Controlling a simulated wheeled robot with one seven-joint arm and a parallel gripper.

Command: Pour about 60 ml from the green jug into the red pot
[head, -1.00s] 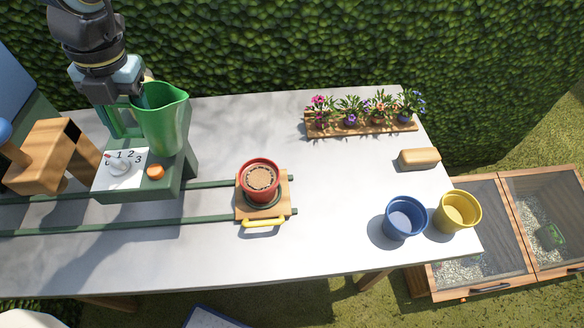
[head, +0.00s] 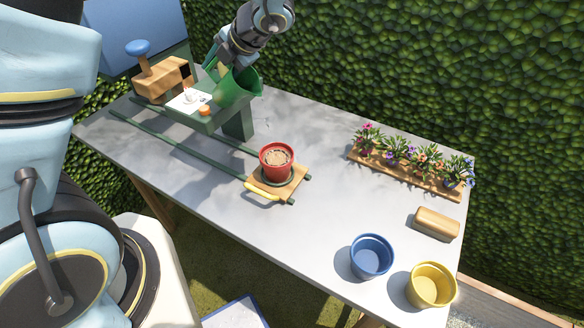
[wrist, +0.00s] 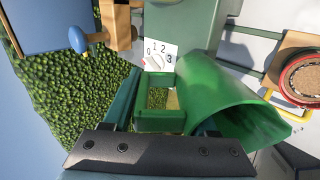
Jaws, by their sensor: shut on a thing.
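The green jug (head: 238,88) hangs at the green stand, behind and right of its top. It also shows in the wrist view (wrist: 235,105), with its wide mouth toward the right. My gripper (head: 222,72) is shut on the jug's handle (wrist: 160,122). I cannot tell how far the jug is tilted, and its contents are hidden. No stream shows. The red pot (head: 276,160), filled with brown soil, stands upright on a wooden carriage (head: 290,184) with a yellow handle, to the right of the jug and apart from it. The pot is partly visible in the wrist view (wrist: 302,80).
Green rails (head: 190,152) run to the carriage. A flower rack (head: 405,172), wooden block (head: 437,223), blue pot (head: 371,257) and yellow pot (head: 431,285) stand at the right.

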